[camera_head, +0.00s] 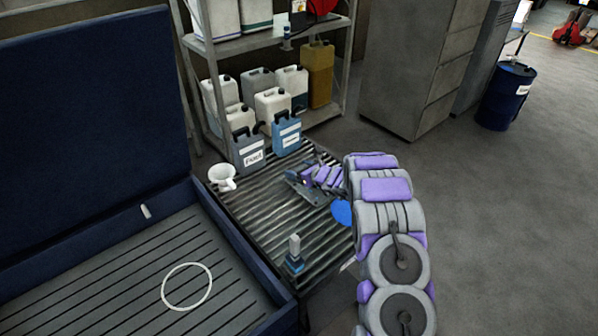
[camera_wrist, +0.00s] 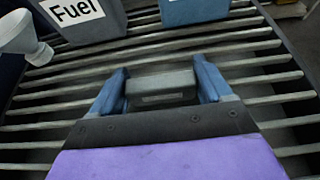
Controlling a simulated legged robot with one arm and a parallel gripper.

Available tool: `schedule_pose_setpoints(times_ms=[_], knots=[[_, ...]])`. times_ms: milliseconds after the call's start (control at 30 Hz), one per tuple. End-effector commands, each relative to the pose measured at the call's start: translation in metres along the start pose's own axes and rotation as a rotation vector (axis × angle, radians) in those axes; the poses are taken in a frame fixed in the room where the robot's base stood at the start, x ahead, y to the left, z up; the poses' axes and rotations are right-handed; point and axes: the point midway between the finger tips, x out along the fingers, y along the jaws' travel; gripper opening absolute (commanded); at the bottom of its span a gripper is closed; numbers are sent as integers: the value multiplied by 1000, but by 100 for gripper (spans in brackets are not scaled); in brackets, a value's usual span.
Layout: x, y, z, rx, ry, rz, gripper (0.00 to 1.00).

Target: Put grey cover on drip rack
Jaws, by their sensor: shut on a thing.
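The grey cover (camera_wrist: 160,88) is a small grey block between the blue fingers of my gripper (camera_wrist: 160,84) in the wrist view. The fingers are shut on its two sides. The drip rack (camera_head: 258,215) is a low frame of parallel metal bars in the middle of the head view, and its bars (camera_wrist: 60,92) fill the wrist view. My gripper (camera_head: 297,180) is low over the rack's far right part. The cover is over the bars; whether it touches them I cannot tell. In the head view my arm hides part of the rack's right side.
A grey Fuel canister (camera_head: 249,150) and a blue canister (camera_head: 287,135) stand at the rack's back. A white funnel-shaped vessel (camera_head: 222,178) is at its left corner, a small bottle (camera_head: 294,258) at its front. A blue disc (camera_head: 342,212) lies by my arm. The rack's middle is clear.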

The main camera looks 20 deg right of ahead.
Motion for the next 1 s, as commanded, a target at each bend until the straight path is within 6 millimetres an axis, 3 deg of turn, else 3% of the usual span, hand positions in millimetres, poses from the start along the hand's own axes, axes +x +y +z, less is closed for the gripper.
schedule_pose_setpoints(times_ms=[167, 200, 400, 767, 1000], knots=[[-1, -1, 1, -1, -1, -1, 24], [0, 0, 1, -1, -1, -1, 80], [0, 1, 1, -2, 1, -1, 99], [-5, -1, 1, 1, 1, -2, 100], [-40, -1, 3, 2, -1, -2, 100]])
